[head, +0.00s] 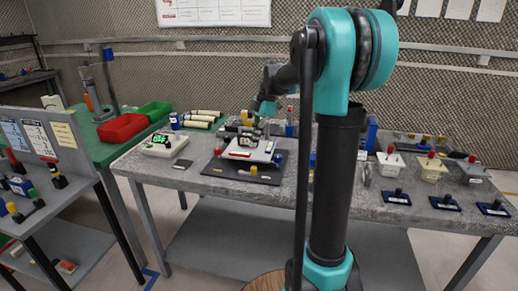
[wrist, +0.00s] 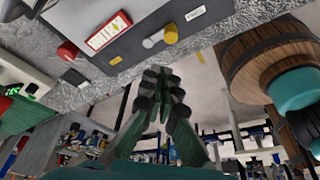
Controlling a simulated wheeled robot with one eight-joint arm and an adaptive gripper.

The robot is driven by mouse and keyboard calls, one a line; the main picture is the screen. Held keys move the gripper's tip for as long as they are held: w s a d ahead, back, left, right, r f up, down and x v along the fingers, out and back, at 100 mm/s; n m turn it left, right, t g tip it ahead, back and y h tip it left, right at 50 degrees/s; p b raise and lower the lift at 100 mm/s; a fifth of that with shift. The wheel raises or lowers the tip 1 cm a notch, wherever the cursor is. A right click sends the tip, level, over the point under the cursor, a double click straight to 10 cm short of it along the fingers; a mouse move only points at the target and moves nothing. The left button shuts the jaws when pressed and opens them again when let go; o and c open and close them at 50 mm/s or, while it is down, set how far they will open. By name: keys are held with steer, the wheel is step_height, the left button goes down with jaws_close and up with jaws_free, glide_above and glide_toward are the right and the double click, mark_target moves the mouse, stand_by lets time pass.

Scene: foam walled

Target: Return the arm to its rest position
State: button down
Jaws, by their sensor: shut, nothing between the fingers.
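My arm (head: 344,60) rises in the middle of the head view, with teal joints and a dark upright link. Its far part reaches out over the grey workbench (head: 420,212) and bends down at the wrist. My gripper (wrist: 162,82) shows in the middle of the wrist view, its dark fingers drawn together with nothing held. In the head view the gripper is small and partly lost among the items behind it, so its exact height over the bench is unclear.
A light grey device (head: 250,147) sits on a dark mat (head: 225,167) below the wrist. A white meter (head: 163,145) stands left of it. Pale tubs (head: 391,162) and small dark-based pieces (head: 397,197) are at right. A red bin (head: 122,128) is on the green table.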

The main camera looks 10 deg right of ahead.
steer(key=shift+r, duration=0.1)
steer(key=s+d+f+m+t, duration=0.1)
steer(key=s+f+m, duration=0.2)
steer(key=s+m, duration=0.1)
steer(key=s+f+m+t+h, duration=0.1)
steer(key=s+f+m, duration=0.2)
steer(key=s, duration=0.1)
steer(key=s+d+f+m+t, duration=0.1)
steer(key=s+f+m, duration=0.3)
steer(key=shift+d+f+m+h, duration=0.1)
steer(key=shift+d+m+h, duration=0.2)
steer(key=shift+d+h, duration=0.1)
steer(key=s+d+f+m+t+h, duration=0.1)
steer(key=s+d+f+m+t, duration=0.1)
steer(key=s+f+m, duration=0.7)
steer(key=s+d+m, duration=0.1)
steer(key=s, duration=0.1)
steer(key=shift+s+t+h, duration=0.3)
steer(key=shift+s+h, duration=0.1)
